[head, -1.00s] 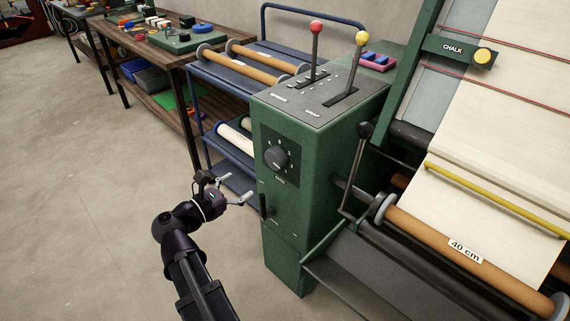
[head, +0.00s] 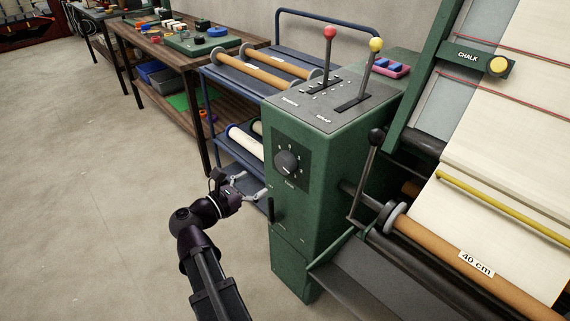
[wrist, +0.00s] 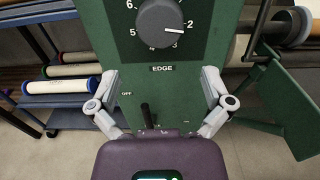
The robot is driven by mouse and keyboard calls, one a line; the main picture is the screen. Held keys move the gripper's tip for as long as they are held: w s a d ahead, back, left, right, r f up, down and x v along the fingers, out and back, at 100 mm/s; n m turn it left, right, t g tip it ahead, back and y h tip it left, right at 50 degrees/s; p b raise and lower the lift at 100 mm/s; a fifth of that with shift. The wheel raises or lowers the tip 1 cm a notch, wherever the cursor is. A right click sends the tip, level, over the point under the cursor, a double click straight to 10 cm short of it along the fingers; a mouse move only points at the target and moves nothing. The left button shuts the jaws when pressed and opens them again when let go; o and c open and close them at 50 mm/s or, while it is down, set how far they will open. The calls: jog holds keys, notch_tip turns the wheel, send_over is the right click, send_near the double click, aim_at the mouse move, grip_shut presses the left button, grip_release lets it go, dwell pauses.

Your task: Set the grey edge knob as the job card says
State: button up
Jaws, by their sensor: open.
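The grey edge knob (head: 287,163) is a round dial on a dark plate on the green cabinet's front face. In the wrist view the knob (wrist: 160,25) is at the top, above the EDGE label (wrist: 162,68). Its white mark points right and slightly down, between 2 and 3 and closer to 2. The numbers 2 to 6 show; the dial's top is cut off. My gripper (head: 250,186) is open and empty, below and left of the knob in the head view and apart from it. In the wrist view its fingers (wrist: 160,78) are spread below the knob. No job card is recognisable.
A black lever (wrist: 147,115) by an OFF label sits below the knob. Red (head: 330,33) and yellow (head: 376,45) levers stand on the cabinet top. A crank lever (head: 376,137) is at the right. A blue cart (head: 207,118) with rolls stands behind. The floor at left is clear.

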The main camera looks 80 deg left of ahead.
aim_at(282, 166)
jog(key=x, duration=1)
jog(key=shift+w+a, duration=0.15)
jog(key=shift+w, duration=0.15)
jog(key=c, duration=0.8)
